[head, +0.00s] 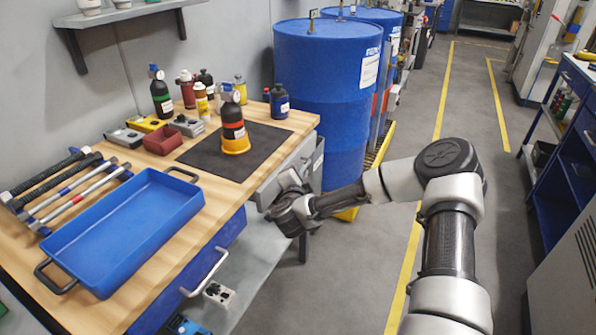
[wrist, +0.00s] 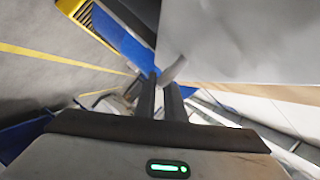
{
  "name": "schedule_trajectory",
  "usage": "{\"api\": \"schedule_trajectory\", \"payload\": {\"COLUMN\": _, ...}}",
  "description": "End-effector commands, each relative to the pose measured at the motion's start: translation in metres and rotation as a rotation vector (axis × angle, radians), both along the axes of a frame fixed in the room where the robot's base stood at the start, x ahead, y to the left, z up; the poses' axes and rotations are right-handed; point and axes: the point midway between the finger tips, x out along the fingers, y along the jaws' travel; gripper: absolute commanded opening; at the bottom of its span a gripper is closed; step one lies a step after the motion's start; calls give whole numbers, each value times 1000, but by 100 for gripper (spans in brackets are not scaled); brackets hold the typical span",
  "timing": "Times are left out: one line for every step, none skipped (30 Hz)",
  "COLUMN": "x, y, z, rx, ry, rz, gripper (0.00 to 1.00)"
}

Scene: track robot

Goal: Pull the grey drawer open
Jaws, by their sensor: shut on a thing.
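The grey drawer (head: 302,152) is under the right end of the wooden workbench (head: 280,138), beside the blue drum. Its smooth grey front (wrist: 240,40) fills the upper right of the wrist view. My gripper (head: 286,186) is at this front in the head view, where my wrist hides part of the drawer. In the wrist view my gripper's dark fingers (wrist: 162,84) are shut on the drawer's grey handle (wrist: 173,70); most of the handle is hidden. I cannot tell how far the drawer stands out.
A blue drawer (head: 178,300) with a pale handle is under the bench, left of my gripper. Blue drums (head: 325,85) stand close behind my arm. A blue tray (head: 125,232) and several bottles stand on the bench.

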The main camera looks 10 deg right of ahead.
Motion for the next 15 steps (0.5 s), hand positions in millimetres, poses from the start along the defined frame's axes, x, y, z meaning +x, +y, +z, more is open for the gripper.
{"api": "schedule_trajectory", "payload": {"x": -5, "y": -7, "z": 2, "rx": -4, "ry": 2, "rz": -1, "gripper": 0}}
{"api": "schedule_trajectory", "payload": {"x": -8, "y": -11, "z": 3, "rx": -3, "ry": 3, "rz": 0, "gripper": 0}}
{"api": "schedule_trajectory", "payload": {"x": -12, "y": -18, "z": 3, "rx": -5, "ry": 3, "rz": -1, "gripper": 0}}
{"api": "schedule_trajectory", "payload": {"x": -16, "y": -23, "z": 3, "rx": -5, "ry": 3, "rz": -1, "gripper": 0}}
{"api": "schedule_trajectory", "payload": {"x": -20, "y": -29, "z": 3, "rx": -6, "ry": 2, "rz": -1, "gripper": 0}}
{"api": "schedule_trajectory", "payload": {"x": -26, "y": -36, "z": 3, "rx": -6, "ry": 3, "rz": -1, "gripper": 0}}
{"api": "schedule_trajectory", "payload": {"x": -31, "y": -43, "z": 3, "rx": -6, "ry": 4, "rz": -1, "gripper": 0}}
{"api": "schedule_trajectory", "payload": {"x": -35, "y": -49, "z": 3, "rx": -6, "ry": 3, "rz": -2, "gripper": 0}}
{"api": "schedule_trajectory", "payload": {"x": -42, "y": -58, "z": 2, "rx": -5, "ry": 3, "rz": -2, "gripper": 0}}
{"api": "schedule_trajectory", "payload": {"x": -47, "y": -64, "z": 2, "rx": -5, "ry": 3, "rz": -1, "gripper": 0}}
{"api": "schedule_trajectory", "payload": {"x": -52, "y": -71, "z": 2, "rx": -5, "ry": 3, "rz": -2, "gripper": 0}}
{"api": "schedule_trajectory", "payload": {"x": -58, "y": -80, "z": 1, "rx": -5, "ry": 3, "rz": -2, "gripper": 0}}
{"api": "schedule_trajectory", "payload": {"x": -63, "y": -87, "z": 1, "rx": -4, "ry": 3, "rz": -2, "gripper": 0}}
{"api": "schedule_trajectory", "payload": {"x": -68, "y": -93, "z": 1, "rx": -4, "ry": 4, "rz": -3, "gripper": 0}}
{"api": "schedule_trajectory", "payload": {"x": -74, "y": -101, "z": 1, "rx": -3, "ry": 2, "rz": -3, "gripper": 0}}
